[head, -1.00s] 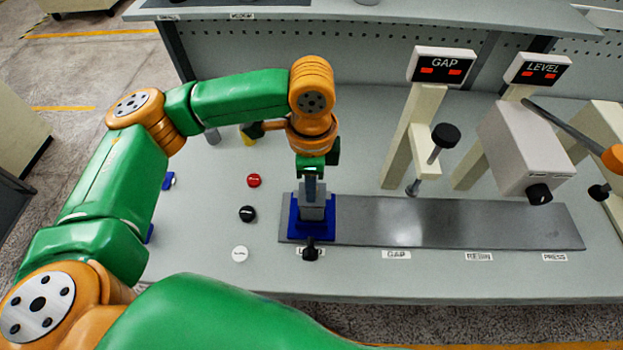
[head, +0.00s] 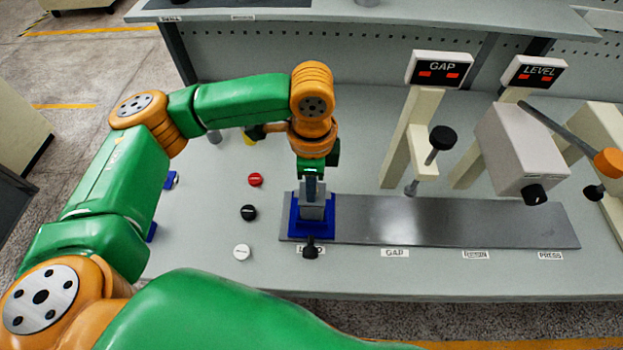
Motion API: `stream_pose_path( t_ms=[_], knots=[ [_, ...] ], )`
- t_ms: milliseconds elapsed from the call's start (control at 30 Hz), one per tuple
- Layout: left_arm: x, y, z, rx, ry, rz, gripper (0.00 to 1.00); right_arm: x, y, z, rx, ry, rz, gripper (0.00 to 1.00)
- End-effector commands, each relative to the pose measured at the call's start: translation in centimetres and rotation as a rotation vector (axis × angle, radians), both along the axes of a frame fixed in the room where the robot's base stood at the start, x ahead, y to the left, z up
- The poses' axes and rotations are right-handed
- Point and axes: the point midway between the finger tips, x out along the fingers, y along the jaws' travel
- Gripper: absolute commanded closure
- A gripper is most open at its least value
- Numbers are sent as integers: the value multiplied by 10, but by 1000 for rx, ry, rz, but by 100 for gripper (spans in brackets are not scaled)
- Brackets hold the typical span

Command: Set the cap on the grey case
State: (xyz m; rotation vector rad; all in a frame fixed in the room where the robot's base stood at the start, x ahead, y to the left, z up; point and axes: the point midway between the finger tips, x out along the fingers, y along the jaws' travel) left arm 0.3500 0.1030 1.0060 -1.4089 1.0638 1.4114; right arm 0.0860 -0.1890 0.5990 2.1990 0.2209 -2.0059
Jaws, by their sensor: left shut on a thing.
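My left gripper (head: 312,186) points straight down over the blue fixture (head: 298,232) at the left end of the metal strip. It is shut on a small grey piece. A grey block (head: 312,212), which looks like the grey case, stands upright in the fixture directly below. The gripper hides the join, so I cannot tell where the held piece ends and the case begins, or whether a separate cap is between them. A red disc (head: 256,179), a black disc (head: 248,213) and a white disc (head: 242,252) lie on the table left of the fixture. My right gripper is not in view.
The metal strip (head: 420,222) runs right from the fixture and is bare. The GAP post (head: 398,150), the LEVEL box (head: 520,150) and a press lever (head: 565,130) stand behind it. A black knob (head: 310,251) sticks out at the fixture's front.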

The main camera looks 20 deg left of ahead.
Motion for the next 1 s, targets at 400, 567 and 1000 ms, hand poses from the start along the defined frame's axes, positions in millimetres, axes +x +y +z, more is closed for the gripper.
stream_pose_path(
  t_ms=[400,567,1000],
  knots=[
    [0,0,0,0,0,0,100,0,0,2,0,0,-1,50],
    [0,0,0,0,0,0,100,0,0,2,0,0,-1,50],
    [0,0,-4,0,0,0,100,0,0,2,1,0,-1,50]
  ],
)
